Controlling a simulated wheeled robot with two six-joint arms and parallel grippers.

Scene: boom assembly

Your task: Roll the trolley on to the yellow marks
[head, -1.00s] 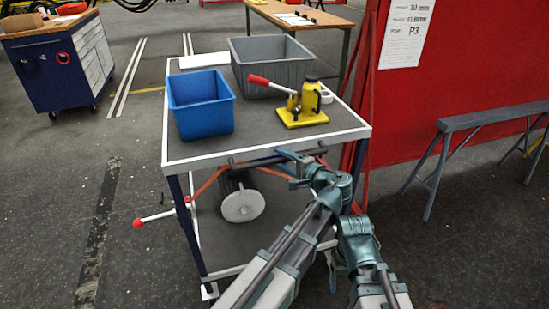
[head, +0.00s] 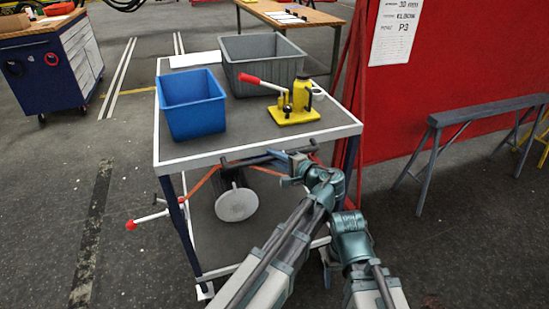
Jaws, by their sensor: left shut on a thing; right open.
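The trolley (head: 165,157) is a two-deck cart with a grey top, white edges and dark blue legs. It stands directly in front of me. My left gripper (head: 279,157) is shut on the trolley's push handle (head: 240,161) at its near side. My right gripper (head: 326,262) is open and empty, low by the trolley's near right corner; its fingers are mostly hidden. A short yellow line (head: 143,91) shows on the floor beyond the trolley's left side. The rest of any yellow marks is out of sight.
The trolley carries a blue bin (head: 196,113), a grey crate (head: 262,65) and a yellow jack (head: 294,103). A red wall (head: 440,85) and a grey trestle (head: 465,118) stand on the right. A blue tool cabinet (head: 45,72) is at the far left. Floor left of the trolley is clear.

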